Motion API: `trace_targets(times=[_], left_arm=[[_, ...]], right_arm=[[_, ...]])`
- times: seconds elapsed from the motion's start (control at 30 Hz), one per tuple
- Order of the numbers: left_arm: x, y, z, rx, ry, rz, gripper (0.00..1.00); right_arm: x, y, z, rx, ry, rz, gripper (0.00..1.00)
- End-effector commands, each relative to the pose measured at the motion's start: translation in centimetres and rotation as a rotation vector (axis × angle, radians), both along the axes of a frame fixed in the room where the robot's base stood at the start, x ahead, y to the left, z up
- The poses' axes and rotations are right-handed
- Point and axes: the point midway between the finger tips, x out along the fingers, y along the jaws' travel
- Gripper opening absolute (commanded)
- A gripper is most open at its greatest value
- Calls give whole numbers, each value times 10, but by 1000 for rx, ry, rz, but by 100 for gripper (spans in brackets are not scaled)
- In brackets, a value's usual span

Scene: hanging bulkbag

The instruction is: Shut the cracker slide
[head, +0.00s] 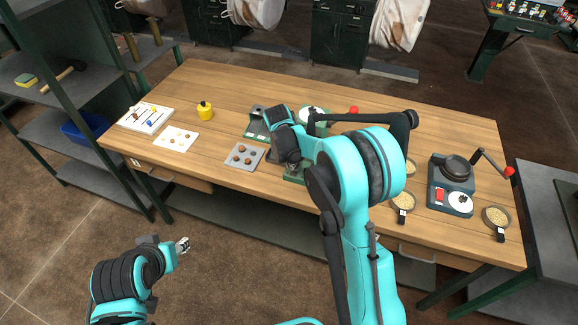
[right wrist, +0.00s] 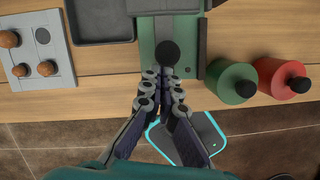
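The green cracker (right wrist: 146,35) lies at the front edge of the table in the right wrist view, with a round black knob (right wrist: 168,52) at its near end. In the head view my right arm hides most of it. My right gripper (right wrist: 163,74) looks shut, fingertips together, right at the near side of the knob. I cannot tell whether they touch it. It also shows in the head view (head: 291,162). How far the slide stands out is hidden. My left gripper (head: 184,244) is low in front of the table, away from everything; its finger opening is too small to tell.
A grey tray with nuts (right wrist: 57,28) and a dark tray (right wrist: 105,22) lie left of the cracker. A green jar (right wrist: 233,84) and a red jar (right wrist: 284,80) stand close on its right. A grinder (head: 452,180) and bowls stand farther right on the wooden table (head: 220,125).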

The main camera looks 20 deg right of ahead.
Motion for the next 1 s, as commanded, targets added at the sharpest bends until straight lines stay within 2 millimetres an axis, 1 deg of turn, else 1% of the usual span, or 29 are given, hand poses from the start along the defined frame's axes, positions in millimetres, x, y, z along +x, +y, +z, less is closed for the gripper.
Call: trace_targets(times=[0.2,0.3,0.4,0.53,0.87,1.0], left_arm=[[0,0,6,0,0,0,40],[0,0,9,0,0,0,40],[0,0,10,0,0,0,40],[0,0,11,0,0,0,40],[0,0,11,0,0,0,40],[0,0,10,0,0,0,40]], right_arm=[[50,-35,1,-1,-2,-4,0],[71,-49,1,-1,-2,-3,0],[84,-58,1,-1,-2,-2,0],[92,-63,0,-1,-2,0,0],[93,-65,1,-4,-6,-1,0],[91,-57,1,-4,-6,-1,0]])
